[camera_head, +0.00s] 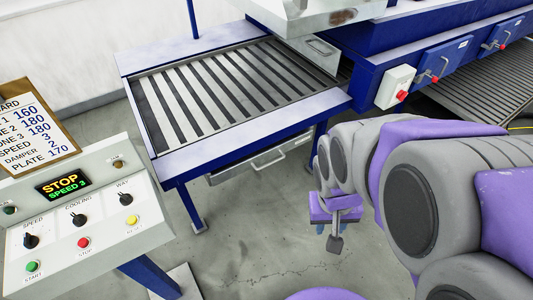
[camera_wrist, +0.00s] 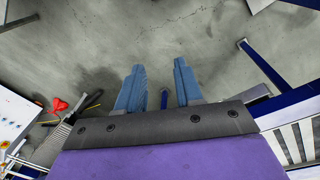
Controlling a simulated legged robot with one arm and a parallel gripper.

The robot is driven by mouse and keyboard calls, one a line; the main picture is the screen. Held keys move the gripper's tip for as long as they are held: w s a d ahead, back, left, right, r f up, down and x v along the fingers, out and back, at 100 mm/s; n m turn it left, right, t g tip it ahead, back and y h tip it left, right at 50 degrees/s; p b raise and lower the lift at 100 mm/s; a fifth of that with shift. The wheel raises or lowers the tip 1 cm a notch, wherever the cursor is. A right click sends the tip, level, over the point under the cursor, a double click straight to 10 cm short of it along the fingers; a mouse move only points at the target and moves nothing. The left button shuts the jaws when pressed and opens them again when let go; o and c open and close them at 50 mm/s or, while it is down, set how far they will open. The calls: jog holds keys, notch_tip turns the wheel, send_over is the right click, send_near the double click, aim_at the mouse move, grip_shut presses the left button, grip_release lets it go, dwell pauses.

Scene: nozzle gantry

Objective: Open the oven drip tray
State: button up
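A grey metal tray with a handle (camera_head: 260,160) hangs low under the slatted conveyor table. Neither tray can be made out clearly in the wrist view.
The slatted conveyor table (camera_head: 235,160) has blue legs near the low tray. A control panel (camera_head: 85,225) stands at the left, with a settings board (camera_head: 38,128) behind it. The blue oven side (camera_head: 445,60) has handles and red knobs. Floor (camera_head: 255,235) in front is clear.

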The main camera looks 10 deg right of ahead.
jog(key=w+d+f+m+t, duration=0.1)
jog(key=w+d+f, duration=0.25)
jog(key=w, duration=0.25)
jog(key=w+d+f+m+t, duration=0.1)
jog(key=w+d+f+t, duration=0.1)
jog(key=w+f, duration=0.35)
jog(key=m+t+y+b, duration=0.3)
jog(key=m+t+y, duration=0.4)
jog(key=m+t, duration=0.3)
send_near(268, 164)
jog(key=shift+n+t, duration=0.3)
jog(key=shift+t, duration=0.3)
jog(key=b+x, duration=0.1)
jog(key=x, duration=0.2)
jog(key=f+b+x, duration=0.1)
jog(key=x, duration=0.3)
jog(key=b+x, duration=0.1)
jog(key=x, duration=0.2)
jog(key=shift+s+a+f, duration=0.1)
jog(key=shift+f, duration=0.25)
jog(key=shift+c, duration=0.4)
grip_shut()
